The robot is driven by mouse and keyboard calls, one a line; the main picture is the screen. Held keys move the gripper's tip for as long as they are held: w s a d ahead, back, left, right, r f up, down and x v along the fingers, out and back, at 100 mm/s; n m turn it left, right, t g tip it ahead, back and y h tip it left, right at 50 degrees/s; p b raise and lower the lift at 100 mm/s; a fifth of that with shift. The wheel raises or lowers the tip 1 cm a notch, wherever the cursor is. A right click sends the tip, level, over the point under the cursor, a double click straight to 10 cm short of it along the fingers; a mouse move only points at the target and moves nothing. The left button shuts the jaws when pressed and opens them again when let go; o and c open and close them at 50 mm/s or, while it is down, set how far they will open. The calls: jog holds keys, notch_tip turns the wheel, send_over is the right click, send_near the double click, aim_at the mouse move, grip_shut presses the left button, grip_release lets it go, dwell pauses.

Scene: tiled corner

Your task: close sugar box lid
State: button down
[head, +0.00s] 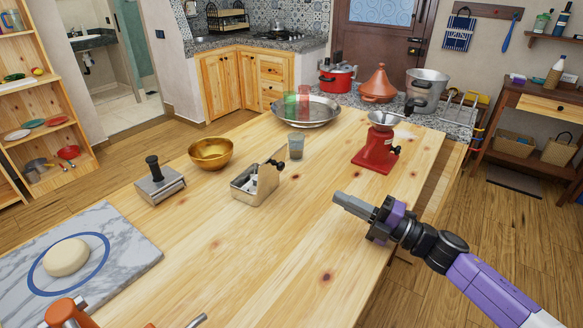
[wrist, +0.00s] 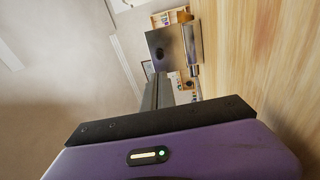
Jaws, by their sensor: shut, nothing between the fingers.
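The sugar box (head: 243,192) appears to be the small open metal box near the middle of the wooden table in the head view. White pieces show inside it. A raised lid with a black knob (head: 277,164) appears at its right back side; its exact angle is hard to tell. My gripper (head: 338,199) is shut and empty, to the right of the box and apart from it, pointing left above the table. In the wrist view the shut fingers (wrist: 158,92) show as a dark bar; I cannot make out the sugar box there.
A metal box with a black handle (head: 160,184), a brass bowl (head: 210,152) and a glass (head: 296,147) stand near the sugar box. A red grinder (head: 377,145) stands behind my gripper. A marble board (head: 125,255) lies front left. Table between gripper and box is clear.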

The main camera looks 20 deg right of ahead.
aim_at(283, 168)
jog(key=shift+w+a, duration=0.1)
jog(key=shift+w, duration=0.2)
jog(key=p+x, duration=0.1)
jog(key=x, duration=1.2)
jog(key=shift+w+a+r, duration=0.1)
jog(key=shift+w+a, duration=0.1)
jog(key=shift+r+p, duration=0.15)
jog(key=shift+p, duration=0.3)
